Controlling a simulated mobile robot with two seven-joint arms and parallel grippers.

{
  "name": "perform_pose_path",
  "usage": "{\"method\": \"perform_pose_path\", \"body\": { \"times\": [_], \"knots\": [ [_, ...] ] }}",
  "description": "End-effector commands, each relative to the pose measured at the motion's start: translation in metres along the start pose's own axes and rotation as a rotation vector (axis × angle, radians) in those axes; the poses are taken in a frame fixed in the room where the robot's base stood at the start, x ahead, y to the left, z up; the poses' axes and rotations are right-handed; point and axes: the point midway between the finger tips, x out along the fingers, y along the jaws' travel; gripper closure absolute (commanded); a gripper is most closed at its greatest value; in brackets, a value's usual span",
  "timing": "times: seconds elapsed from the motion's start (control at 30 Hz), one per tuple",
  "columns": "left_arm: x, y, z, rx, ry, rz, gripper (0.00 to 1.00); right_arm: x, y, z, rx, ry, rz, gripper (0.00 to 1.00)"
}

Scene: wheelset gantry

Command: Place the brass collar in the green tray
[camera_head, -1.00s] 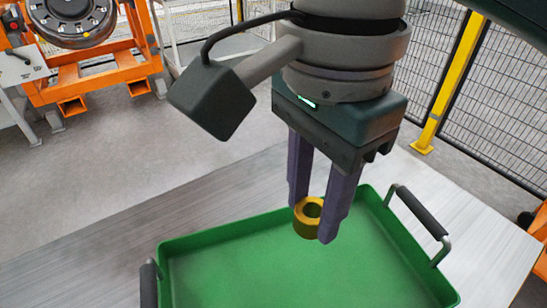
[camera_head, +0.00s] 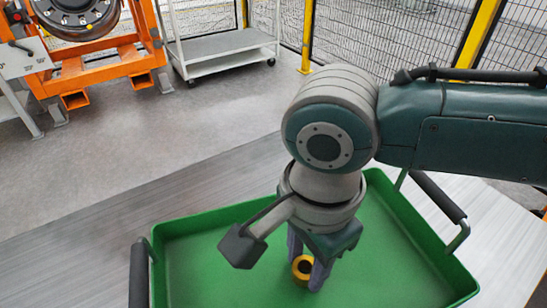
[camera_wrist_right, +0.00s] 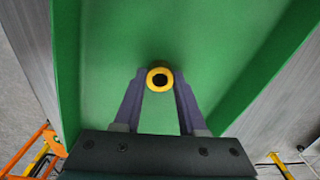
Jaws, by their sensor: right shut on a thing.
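The brass collar (camera_head: 301,268) is a small yellow ring with a dark hole. My right gripper (camera_head: 308,272) is shut on it, with the purple fingers pointing down. The collar is over the inside of the green tray (camera_head: 200,265); I cannot tell whether it touches the floor of the tray. In the right wrist view the collar (camera_wrist_right: 160,79) sits between the tips of the right gripper (camera_wrist_right: 160,85), with the green tray (camera_wrist_right: 110,50) behind it. My left gripper is not in view.
The tray stands on a grey worktop (camera_head: 90,250) and has dark handles at its left and right (camera_head: 438,197). A white cart (camera_head: 222,50), an orange stand (camera_head: 95,72) and a mesh fence (camera_head: 400,35) are behind. The worktop left of the tray is clear.

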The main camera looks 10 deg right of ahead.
Motion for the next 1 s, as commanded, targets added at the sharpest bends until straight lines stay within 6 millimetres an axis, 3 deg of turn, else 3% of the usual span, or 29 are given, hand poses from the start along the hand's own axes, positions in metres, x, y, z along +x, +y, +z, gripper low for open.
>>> {"method": "perform_pose_path", "body": {
  "times": [0.23, 0.27, 0.5, 0.8, 1.0],
  "knots": [
    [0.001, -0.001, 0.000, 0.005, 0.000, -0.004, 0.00, 0.003, 0.000, 0.000, 0.001, -0.002, 0.000, 1.00],
    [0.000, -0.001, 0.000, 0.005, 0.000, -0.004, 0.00, 0.002, 0.000, 0.000, 0.000, -0.001, -0.001, 0.56],
    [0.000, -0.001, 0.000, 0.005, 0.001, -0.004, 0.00, 0.002, 0.000, 0.000, 0.000, -0.001, 0.000, 0.30],
    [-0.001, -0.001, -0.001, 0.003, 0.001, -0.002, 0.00, -0.002, 0.000, 0.000, 0.000, 0.001, -0.001, 0.30],
    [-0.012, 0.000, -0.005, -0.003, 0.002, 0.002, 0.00, -0.035, -0.001, 0.000, -0.001, -0.003, -0.004, 0.30]
  ]
}}
